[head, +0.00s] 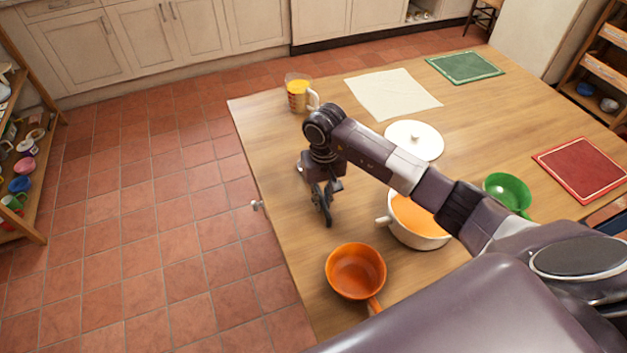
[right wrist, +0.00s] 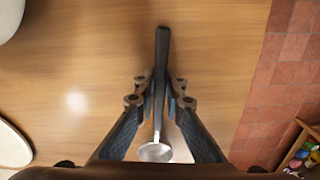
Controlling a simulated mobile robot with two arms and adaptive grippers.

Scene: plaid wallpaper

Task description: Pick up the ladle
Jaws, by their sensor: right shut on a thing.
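In the right wrist view the ladle (right wrist: 162,62) has a dark, straight handle pointing up the picture and a shiny round metal bowl (right wrist: 155,152) near the bottom. My right gripper (right wrist: 161,98) has a finger on each side of the handle and is shut on it. In the head view my right gripper (head: 326,215) points down over the left part of the wooden table (head: 280,205). The ladle is mostly hidden behind the gripper there. I cannot tell whether it touches the table. My left gripper is not in view.
An orange saucepan (head: 356,271) and a white pot (head: 420,241) with orange contents stand near the gripper. A white lid (head: 414,139), measuring jug (head: 298,95), green bowl (head: 509,192), cream cloth (head: 392,94), green mat (head: 466,67) and red mat (head: 585,168) are also on the table.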

